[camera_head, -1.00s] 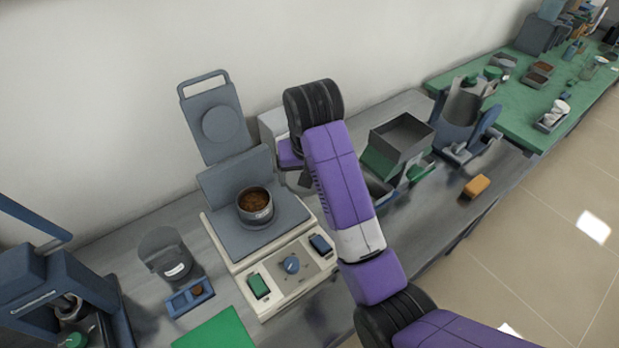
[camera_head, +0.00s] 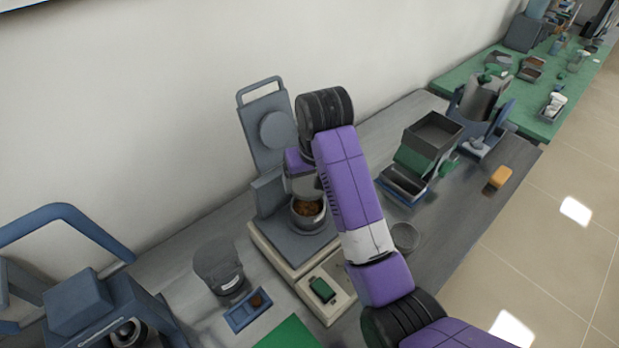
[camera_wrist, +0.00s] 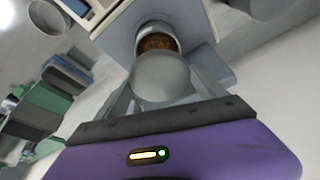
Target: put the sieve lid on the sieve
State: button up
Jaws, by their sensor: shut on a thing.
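The sieve (camera_head: 309,222) is a round grey metal pan with brown grains in it. It stands upright on the grey plate of the cream shaker machine (camera_head: 318,317); in the wrist view the sieve (camera_wrist: 157,42) shows just beyond the lid. The sieve lid (camera_wrist: 163,78) is a pale grey disc, held between the fingers of my gripper (camera_wrist: 163,92). In the head view my gripper (camera_head: 303,180) is above the sieve, partly hidden by my arm. The lid overlaps the sieve's near edge in the wrist view; the grains are still visible, and the exact gap cannot be told.
A tall blue-grey hinged panel (camera_head: 262,135) rises close behind the sieve. A dark grey pot (camera_head: 220,268) and a small blue tray (camera_head: 247,312) stand left. A clear round dish (camera_head: 404,237) and a green box with a hopper (camera_head: 425,150) stand right.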

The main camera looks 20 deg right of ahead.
jog(key=shift+a+f, duration=0.1)
jog(key=shift+f, duration=1.95)
jog(key=shift+f, duration=1)
jog(key=o, duration=1.4)
jog(key=shift+c, duration=0.2)
jog(key=shift+r, duration=0.1)
jog(key=shift+r, duration=3.4)
